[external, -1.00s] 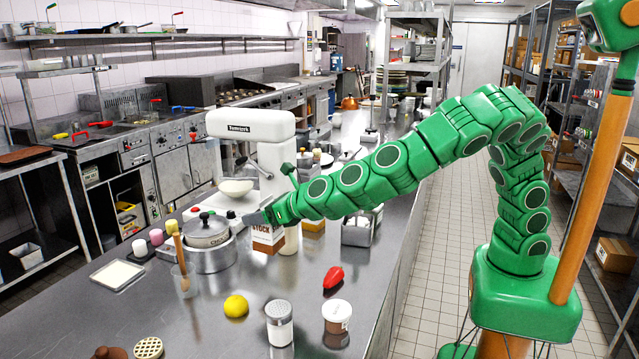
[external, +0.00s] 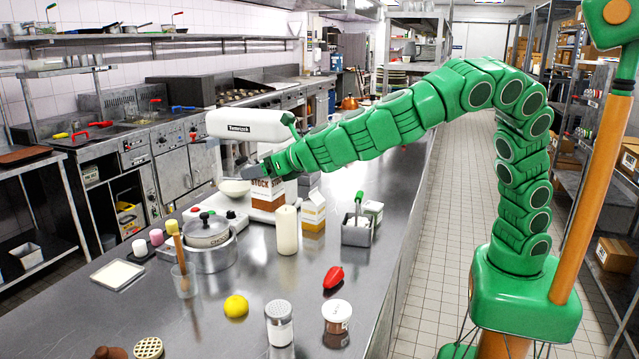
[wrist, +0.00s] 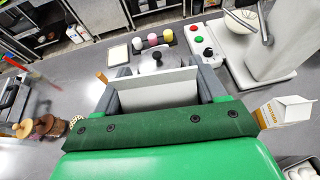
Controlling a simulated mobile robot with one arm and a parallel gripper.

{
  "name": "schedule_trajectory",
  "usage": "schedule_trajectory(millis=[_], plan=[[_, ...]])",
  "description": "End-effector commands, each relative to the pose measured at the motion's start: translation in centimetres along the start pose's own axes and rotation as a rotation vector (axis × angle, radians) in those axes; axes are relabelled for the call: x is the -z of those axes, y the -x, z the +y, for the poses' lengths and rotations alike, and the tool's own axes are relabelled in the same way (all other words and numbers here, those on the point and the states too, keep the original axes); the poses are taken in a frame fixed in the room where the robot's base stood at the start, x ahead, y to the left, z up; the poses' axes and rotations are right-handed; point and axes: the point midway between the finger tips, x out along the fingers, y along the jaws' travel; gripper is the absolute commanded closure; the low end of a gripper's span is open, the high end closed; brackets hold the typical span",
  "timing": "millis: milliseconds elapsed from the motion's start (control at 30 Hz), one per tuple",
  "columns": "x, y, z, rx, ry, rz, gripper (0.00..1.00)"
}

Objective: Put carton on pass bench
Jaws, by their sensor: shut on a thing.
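My gripper (external: 262,172) is shut on the top of a white and brown carton marked STOCK (external: 266,195) and holds it upright above the steel bench (external: 225,270). The carton is in front of the white stand mixer (external: 252,125). In the wrist view the carton's white top (wrist: 155,92) sits between the two grey jaws. A smaller white and orange carton (external: 313,212) stands on the bench just right of the held one. I cannot tell from the frames which surface is the pass bench.
A cream candle (external: 286,230) stands close below the held carton. A lidded pot (external: 207,235), a steel caddy (external: 357,230), a red pepper (external: 333,278), a lemon (external: 236,306) and a shaker (external: 279,322) are on the bench. The bench between candle and lemon is clear.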

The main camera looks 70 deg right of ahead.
Motion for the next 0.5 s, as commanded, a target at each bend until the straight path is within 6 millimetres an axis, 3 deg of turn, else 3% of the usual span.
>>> schedule_trajectory(millis=[267,500], plan=[[-0.7,-1.4,-6.4,0.113,-0.052,0.003,0.83],[-1.1,-2.2,-15.2,0.273,-0.122,0.006,0.83]])
